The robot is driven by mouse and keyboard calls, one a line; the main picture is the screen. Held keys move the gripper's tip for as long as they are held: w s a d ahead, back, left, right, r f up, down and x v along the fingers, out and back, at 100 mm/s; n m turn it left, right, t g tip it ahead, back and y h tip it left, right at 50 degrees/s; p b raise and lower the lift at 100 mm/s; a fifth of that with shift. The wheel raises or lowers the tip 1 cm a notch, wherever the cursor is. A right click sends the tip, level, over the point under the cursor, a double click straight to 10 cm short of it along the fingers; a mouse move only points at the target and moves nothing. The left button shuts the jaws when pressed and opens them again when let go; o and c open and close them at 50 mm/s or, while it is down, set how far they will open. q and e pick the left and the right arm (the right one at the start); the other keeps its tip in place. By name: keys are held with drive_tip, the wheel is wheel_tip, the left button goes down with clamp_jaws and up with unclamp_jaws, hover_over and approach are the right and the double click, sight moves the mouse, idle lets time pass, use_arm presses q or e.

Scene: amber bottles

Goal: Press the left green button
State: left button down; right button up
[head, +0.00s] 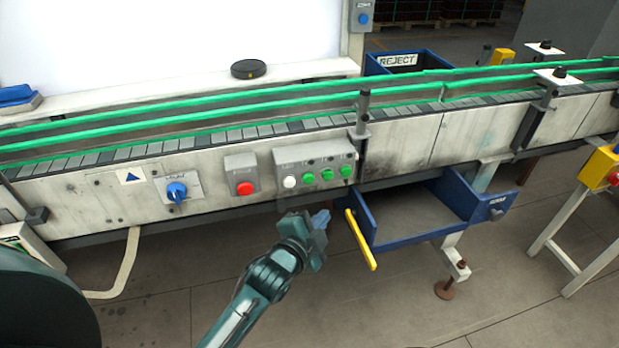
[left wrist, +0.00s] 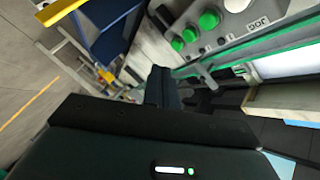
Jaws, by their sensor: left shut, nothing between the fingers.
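A grey button panel (head: 316,160) on the conveyor's front carries a white button (head: 290,182) and three green buttons in a row. The left green button (head: 308,178) is beside the white one; it also shows near the top of the left wrist view (left wrist: 208,19). The middle green button (head: 327,174) and right green button (head: 345,171) follow it. My left gripper (head: 320,219) is shut and empty, below the panel in the head view and apart from the buttons in the picture. Its closed fingers show in the left wrist view (left wrist: 158,86). My right gripper is not in view.
A red button box (head: 242,174) and a blue rotary switch (head: 177,191) are left of the panel. A blue open drawer (head: 460,195) with a yellow handle (head: 360,240) juts out right of my gripper. A post (head: 362,115) stands just right of the panel.

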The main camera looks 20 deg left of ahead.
sight(309, 179)
use_arm(q)
drive_tip(key=w+a+b, duration=0.2)
drive_tip(key=w+a, duration=0.3)
drive_tip(key=w, duration=0.2)
drive_tip(key=shift+b, duration=0.3)
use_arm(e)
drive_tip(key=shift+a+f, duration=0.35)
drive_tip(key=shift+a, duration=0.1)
use_arm(q)
drive_tip(key=shift+w, duration=0.1)
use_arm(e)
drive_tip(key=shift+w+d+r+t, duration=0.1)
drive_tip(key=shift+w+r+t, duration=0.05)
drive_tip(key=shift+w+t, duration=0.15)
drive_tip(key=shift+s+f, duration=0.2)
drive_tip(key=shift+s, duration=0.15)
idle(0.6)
use_arm(q)
drive_tip(key=shift+w, duration=0.1)
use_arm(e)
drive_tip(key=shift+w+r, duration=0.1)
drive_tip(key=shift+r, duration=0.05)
use_arm(q)
drive_tip(key=shift+w+a, duration=0.2)
drive_tip(key=shift+w, duration=0.05)
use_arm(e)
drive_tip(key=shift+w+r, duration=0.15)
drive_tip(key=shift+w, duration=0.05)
